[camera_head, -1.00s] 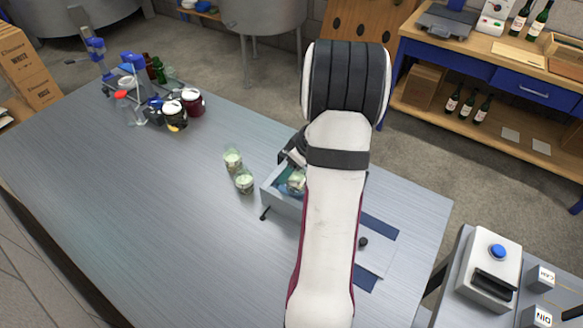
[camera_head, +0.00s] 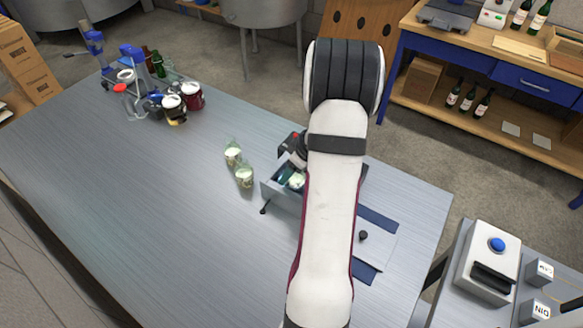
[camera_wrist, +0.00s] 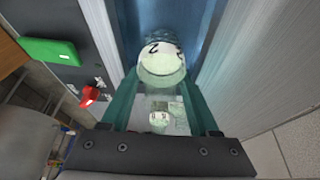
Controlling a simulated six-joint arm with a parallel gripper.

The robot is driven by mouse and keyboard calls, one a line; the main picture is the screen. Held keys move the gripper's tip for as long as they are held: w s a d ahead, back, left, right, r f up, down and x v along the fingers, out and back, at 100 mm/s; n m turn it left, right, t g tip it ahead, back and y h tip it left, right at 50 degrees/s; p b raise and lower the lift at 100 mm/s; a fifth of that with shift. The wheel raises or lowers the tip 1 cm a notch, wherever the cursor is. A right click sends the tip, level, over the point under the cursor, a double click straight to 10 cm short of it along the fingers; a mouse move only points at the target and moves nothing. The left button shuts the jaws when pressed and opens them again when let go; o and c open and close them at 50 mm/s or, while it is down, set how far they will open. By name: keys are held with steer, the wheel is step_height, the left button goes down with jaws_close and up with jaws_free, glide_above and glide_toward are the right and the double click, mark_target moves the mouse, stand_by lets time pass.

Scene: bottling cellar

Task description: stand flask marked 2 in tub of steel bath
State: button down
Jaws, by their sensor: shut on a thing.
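The flask marked 2 (camera_wrist: 162,62) is pale, with a dark 2 on it, and shows at the ends of my gripper's teal fingers (camera_wrist: 160,100). My gripper is shut on it, over or inside the tub of the steel bath (camera_wrist: 215,30). I cannot tell whether the flask touches the tub floor. A smaller pale piece with dark marks (camera_wrist: 159,118) shows between the fingers. In the head view the bath (camera_head: 282,198) stands on the table, partly behind my arm, with a pale flask top (camera_head: 296,181) in its opening. My fingertips are mostly hidden there.
Two pale green flasks (camera_head: 233,155) (camera_head: 244,177) stand just left of the bath. Jars (camera_head: 173,108), bottles and a blue-topped stand crowd the table's far left. The bath's green panel (camera_wrist: 50,50) and red part (camera_wrist: 90,95) lie left of my fingers. The table's middle left is clear.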

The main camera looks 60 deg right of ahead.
steer(key=shift+f, duration=0.3)
stand_by(0.6)
steer(key=shift+c, duration=0.2)
jaws_free()
steer(key=shift+o, duration=0.2)
steer(key=shift+d+r, duration=0.1)
steer(key=shift+r, duration=2.95)
